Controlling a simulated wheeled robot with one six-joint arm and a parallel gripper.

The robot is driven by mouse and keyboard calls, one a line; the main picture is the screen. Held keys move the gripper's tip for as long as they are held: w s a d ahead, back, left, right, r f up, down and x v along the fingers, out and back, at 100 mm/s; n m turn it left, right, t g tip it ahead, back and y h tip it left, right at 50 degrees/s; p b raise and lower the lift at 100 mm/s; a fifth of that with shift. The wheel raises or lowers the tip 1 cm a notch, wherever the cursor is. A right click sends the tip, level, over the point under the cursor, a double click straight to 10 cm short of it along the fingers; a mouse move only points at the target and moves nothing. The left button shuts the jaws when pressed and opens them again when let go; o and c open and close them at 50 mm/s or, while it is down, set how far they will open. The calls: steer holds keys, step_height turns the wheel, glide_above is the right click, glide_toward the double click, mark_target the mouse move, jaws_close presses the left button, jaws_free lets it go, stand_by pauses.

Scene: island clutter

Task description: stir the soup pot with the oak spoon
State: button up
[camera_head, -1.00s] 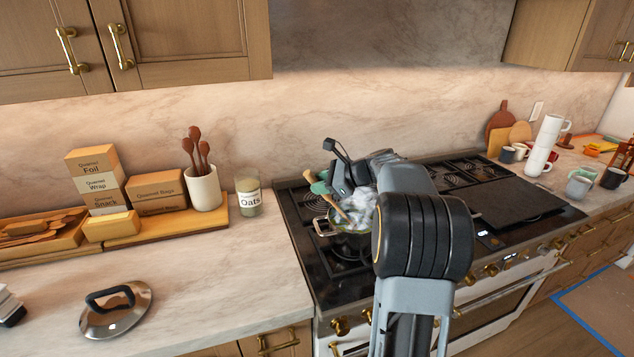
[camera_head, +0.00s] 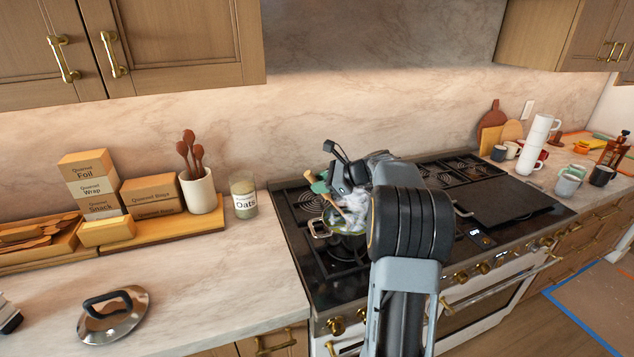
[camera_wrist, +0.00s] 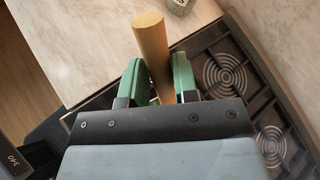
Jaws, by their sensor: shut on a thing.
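The soup pot (camera_head: 319,233) stands on the stove with steam over it, partly hidden behind my arm. The oak spoon (camera_head: 337,208) leans in the pot with its lower end inside. Its handle (camera_wrist: 152,42) shows large in the wrist view, between the two green fingers. My gripper (camera_wrist: 158,80) is shut on the spoon's handle. In the head view my gripper (camera_head: 322,185) is above the pot's left side. The spoon's bowl and the pot's contents are mostly hidden by steam and my arm.
A steel lid (camera_head: 113,318) lies on the left counter. An oats jar (camera_head: 244,199) and a utensil crock (camera_head: 198,192) stand left of the stove. A griddle plate (camera_head: 500,204) covers the stove's right part. Stacked white cups (camera_head: 537,143) stand on the right counter.

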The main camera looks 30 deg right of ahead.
steer(key=shift+w+d, duration=0.35)
steer(key=shift+d, duration=0.05)
steer(key=shift+w+a+p, duration=0.2)
steer(key=shift+w+a, duration=0.2)
steer(key=shift+a, duration=0.3)
steer(key=shift+w+a+p, duration=0.15)
steer(key=shift+w+a, duration=0.2)
steer(key=shift+a, duration=0.35)
steer(key=shift+s+b, duration=1.05)
steer(key=shift+s, duration=2.95)
steer(key=w+d+p, duration=0.3)
steer(key=shift+w+d, duration=0.25)
steer(key=shift+d, duration=0.05)
steer(key=shift+p, duration=0.3)
